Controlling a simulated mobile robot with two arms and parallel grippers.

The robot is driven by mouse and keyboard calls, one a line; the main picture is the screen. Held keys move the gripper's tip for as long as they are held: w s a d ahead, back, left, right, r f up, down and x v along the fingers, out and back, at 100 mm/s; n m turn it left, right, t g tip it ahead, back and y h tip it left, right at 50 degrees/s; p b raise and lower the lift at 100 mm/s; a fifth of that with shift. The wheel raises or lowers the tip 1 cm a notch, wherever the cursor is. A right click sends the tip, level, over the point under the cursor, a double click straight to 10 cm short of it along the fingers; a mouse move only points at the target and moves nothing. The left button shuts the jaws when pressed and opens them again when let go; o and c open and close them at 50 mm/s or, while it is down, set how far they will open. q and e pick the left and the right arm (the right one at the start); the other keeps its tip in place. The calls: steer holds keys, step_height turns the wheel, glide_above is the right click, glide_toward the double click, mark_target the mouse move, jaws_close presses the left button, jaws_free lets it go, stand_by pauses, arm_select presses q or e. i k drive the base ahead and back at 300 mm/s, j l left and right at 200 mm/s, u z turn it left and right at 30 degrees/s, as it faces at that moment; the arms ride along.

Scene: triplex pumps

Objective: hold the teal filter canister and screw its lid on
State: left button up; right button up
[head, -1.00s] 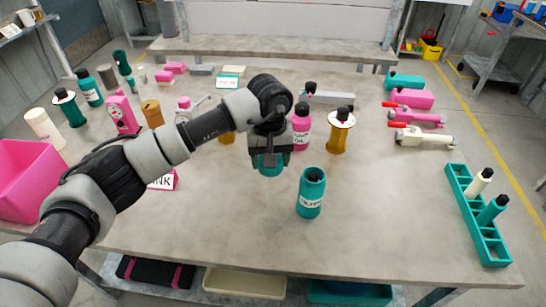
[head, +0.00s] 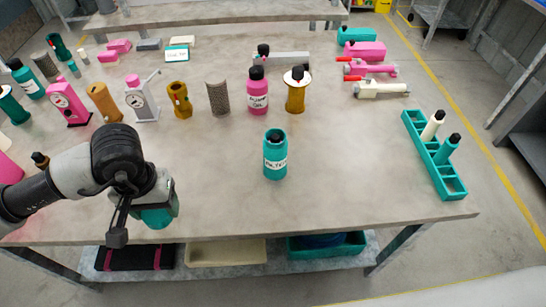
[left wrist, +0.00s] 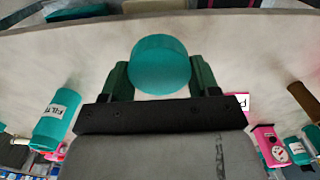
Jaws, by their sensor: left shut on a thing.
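The teal filter canister (head: 275,163) stands upright on the table in the middle of the head view, with a white label and a dark opening or fitting at its top. In the left wrist view the canister (left wrist: 55,120) shows at the left. My left gripper (head: 148,206) is shut on a round teal lid (head: 158,218), near the table's front edge, left of the canister and well apart from it. In the left wrist view the lid (left wrist: 160,65) sits between both fingers. My right gripper is not in view.
Behind the canister stand a pink bottle (head: 257,92), an amber canister (head: 296,92) and a grey mesh cylinder (head: 218,98). A teal rack (head: 452,187) with bottles is at the right. Pink and white pump parts lie at the back right. The table around the canister is clear.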

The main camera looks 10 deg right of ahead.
mark_target(275, 155)
steer(key=i+j, duration=0.1)
steer(key=j, duration=0.35)
steer(key=i+j, duration=0.1)
steer(key=j, duration=0.3)
steer(key=i+j, duration=0.1)
steer(key=j, duration=0.35)
steer(key=j+z, duration=0.1)
steer(key=z, duration=1.15)
